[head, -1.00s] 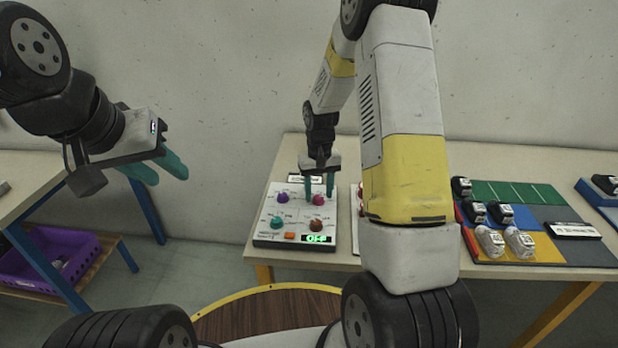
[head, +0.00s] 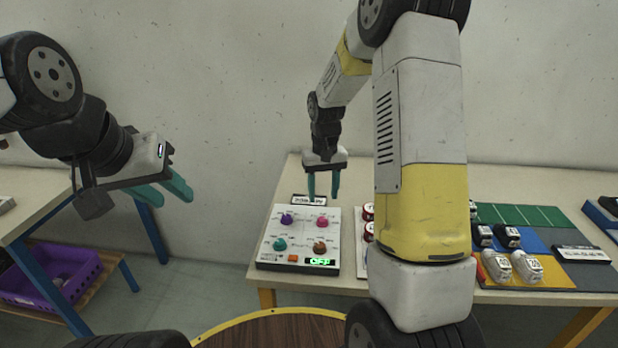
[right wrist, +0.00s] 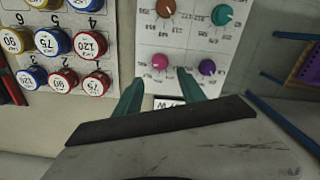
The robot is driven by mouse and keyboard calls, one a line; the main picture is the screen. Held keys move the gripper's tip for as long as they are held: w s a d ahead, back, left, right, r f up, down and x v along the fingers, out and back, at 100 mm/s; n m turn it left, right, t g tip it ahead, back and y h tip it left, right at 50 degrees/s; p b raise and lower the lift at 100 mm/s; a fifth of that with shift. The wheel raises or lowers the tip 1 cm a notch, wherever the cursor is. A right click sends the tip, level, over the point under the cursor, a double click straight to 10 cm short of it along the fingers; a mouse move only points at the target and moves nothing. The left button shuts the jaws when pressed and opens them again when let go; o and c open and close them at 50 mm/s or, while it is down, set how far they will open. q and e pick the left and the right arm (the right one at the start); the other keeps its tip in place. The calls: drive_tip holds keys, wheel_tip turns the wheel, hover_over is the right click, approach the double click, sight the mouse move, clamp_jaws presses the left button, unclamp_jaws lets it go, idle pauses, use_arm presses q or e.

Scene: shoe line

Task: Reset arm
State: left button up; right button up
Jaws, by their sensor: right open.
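My right gripper (head: 322,187) is open and empty above the far edge of the white control panel (head: 333,240). The panel has a purple knob (head: 287,218), a pink knob (head: 322,220), a teal knob (head: 279,244), a brown knob (head: 320,248), an orange button (head: 293,258) and a green lit display (head: 320,262) that seems to read OFF. In the right wrist view the fingers (right wrist: 160,95) are apart, with the panel beyond them. My left gripper (head: 165,190) hangs in the air at the left, away from the tables, its two teal fingers apart with nothing between them.
Red-rimmed round pieces (head: 368,212) stand right of the panel, partly behind my right arm; the right wrist view shows numbered caps (right wrist: 90,44). A coloured mat (head: 520,216) holds shoes (head: 527,265) at the right. A purple crate (head: 50,275) sits on a low shelf at left.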

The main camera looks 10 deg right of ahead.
drive_tip(key=s+r+t+y, duration=0.1)
drive_tip(key=s+r+t, duration=0.1)
drive_tip(key=s+r, duration=0.45)
drive_tip(key=s+r+t, duration=0.1)
drive_tip(key=s+r, duration=0.3)
drive_tip(key=r, duration=0.5)
drive_tip(key=s+a+r+t, duration=0.1)
drive_tip(key=s+r, duration=0.1)
drive_tip(key=s, duration=0.5)
drive_tip(key=s+a+r+t+y, duration=0.1)
drive_tip(key=s+r+t, duration=0.1)
drive_tip(key=s, duration=0.5)
drive_tip(key=shift+a+r, duration=0.15)
drive_tip(key=shift+r, duration=0.25)
drive_tip(key=shift+w, duration=0.1)
